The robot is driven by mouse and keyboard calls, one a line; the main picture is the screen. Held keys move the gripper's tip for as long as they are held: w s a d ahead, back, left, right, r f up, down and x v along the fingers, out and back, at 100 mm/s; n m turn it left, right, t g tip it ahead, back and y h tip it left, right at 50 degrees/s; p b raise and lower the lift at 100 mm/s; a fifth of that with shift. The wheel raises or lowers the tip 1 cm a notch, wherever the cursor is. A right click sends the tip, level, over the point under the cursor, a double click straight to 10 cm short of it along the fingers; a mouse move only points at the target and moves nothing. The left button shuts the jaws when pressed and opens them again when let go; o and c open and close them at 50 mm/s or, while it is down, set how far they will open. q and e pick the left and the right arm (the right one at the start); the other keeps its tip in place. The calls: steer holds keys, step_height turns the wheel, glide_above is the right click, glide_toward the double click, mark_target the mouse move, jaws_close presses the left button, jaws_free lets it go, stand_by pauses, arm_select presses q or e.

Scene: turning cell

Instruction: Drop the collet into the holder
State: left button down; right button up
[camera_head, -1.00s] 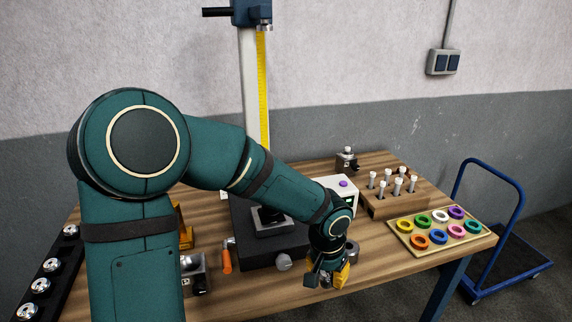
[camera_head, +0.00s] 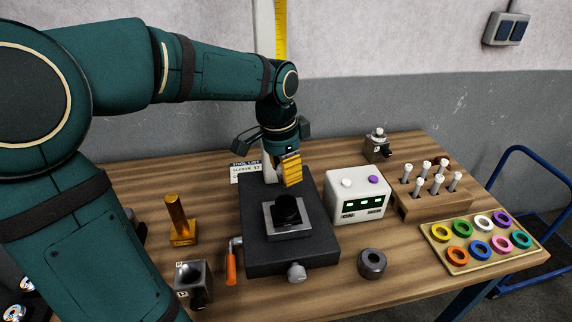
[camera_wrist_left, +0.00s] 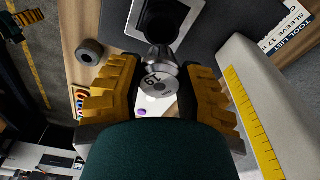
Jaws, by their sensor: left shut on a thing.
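My left gripper (camera_head: 288,172), with yellow fingers, hangs above the back part of the black fixture. In the left wrist view the gripper (camera_wrist_left: 155,90) is shut on a small silver collet (camera_wrist_left: 153,82) with a number on its face. The collet is mostly hidden in the head view. The black round holder (camera_head: 287,210) stands upright in a grey square block on the fixture. It also shows in the left wrist view (camera_wrist_left: 160,16), beyond the collet. The collet is apart from it, held higher and further back. My right gripper is not in view.
A dark ring-shaped nut (camera_head: 372,264) lies right of the fixture (camera_head: 260,258). A white box (camera_head: 357,195) with buttons stands beside it. A wooden rack (camera_head: 433,205) and a tray of coloured rings (camera_head: 462,263) are further right. An orange-handled wrench (camera_head: 231,265) lies left.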

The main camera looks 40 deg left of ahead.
arm_select(q)
steer(key=shift+f+b, duration=1.1)
steer(key=shift+f, duration=0.25)
steer(key=shift+f+b, duration=1.15)
steer(key=shift+f, duration=0.2)
steer(key=shift+f+b, duration=0.4)
steer(key=shift+f, duration=0.25)
steer(key=shift+f, duration=0.4)
steer(key=c, duration=0.6)
jaws_free()
steer(key=shift+o, duration=0.2)
steer(key=r, duration=0.4)
steer(key=s+r, duration=0.1)
steer(key=r, duration=0.7)
steer(key=shift+s+a, duration=0.2)
steer(key=shift+a, duration=0.05)
